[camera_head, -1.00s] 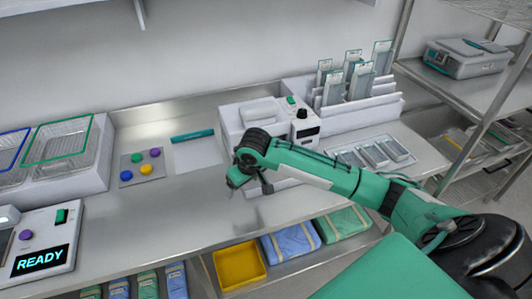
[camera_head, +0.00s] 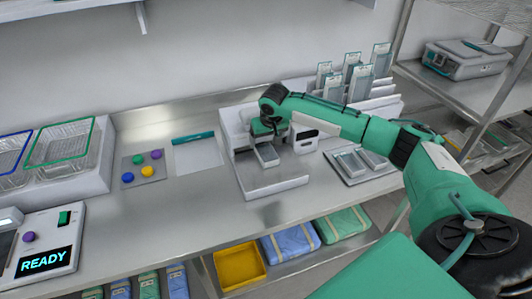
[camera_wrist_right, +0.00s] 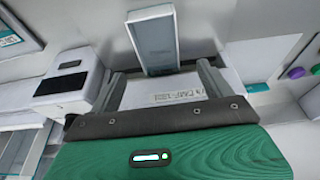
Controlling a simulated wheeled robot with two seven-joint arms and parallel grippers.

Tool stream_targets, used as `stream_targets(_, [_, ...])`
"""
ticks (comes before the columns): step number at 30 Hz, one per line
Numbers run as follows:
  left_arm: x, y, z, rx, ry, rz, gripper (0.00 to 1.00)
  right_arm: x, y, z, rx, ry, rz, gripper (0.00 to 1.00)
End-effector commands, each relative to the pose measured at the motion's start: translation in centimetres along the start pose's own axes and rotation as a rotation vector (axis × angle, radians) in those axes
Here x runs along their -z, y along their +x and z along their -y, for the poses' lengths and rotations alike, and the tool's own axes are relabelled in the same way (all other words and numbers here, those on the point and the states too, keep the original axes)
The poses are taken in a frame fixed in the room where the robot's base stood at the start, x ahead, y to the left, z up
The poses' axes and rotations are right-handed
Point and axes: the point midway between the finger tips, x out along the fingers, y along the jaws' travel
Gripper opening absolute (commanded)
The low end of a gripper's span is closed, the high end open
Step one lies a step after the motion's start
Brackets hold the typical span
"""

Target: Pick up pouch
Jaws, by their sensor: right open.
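A grey pouch (camera_head: 267,154) with a pale edge lies on the white machine (camera_head: 280,185) at the middle of the table. In the right wrist view the pouch (camera_wrist_right: 155,45) is a grey panel with a blue-green end, lying flat just beyond the fingertips. My right gripper (camera_head: 264,138) is over the machine, above the pouch's far end, which it partly hides. In the wrist view my right gripper (camera_wrist_right: 160,72) has its fingers wide apart with nothing between them. My left gripper is not in view.
A tray (camera_head: 388,176) of similar pouches sits right of the machine, partly behind my arm. A rack (camera_head: 390,104) of upright pouches stands behind. A white sheet (camera_head: 198,156), a button pad (camera_head: 158,172) and wire baskets (camera_head: 62,145) are left. Bare table lies in front.

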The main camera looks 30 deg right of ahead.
Motion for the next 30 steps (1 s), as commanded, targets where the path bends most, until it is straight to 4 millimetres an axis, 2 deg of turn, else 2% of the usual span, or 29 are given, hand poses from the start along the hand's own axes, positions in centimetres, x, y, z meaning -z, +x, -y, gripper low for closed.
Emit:
stream_targets(8, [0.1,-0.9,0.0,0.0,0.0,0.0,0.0,0.1,1.9,0.0,0.0,0.0,0.0,0.82])
stream_targets(13, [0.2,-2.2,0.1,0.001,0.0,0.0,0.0,0.4,4.0,-0.2,-0.002,0.0,0.001,0.82])
stream_targets(18, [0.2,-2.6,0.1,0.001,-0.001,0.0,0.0,0.3,6.1,-0.2,-0.001,0.0,0.0,0.82])
stream_targets(27, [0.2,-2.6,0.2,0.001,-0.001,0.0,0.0,0.3,6.7,-0.2,-0.001,-0.001,0.0,0.82])
stream_targets(30, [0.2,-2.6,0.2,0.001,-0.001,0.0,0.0,0.3,6.6,-0.2,-0.001,-0.001,0.0,0.64])
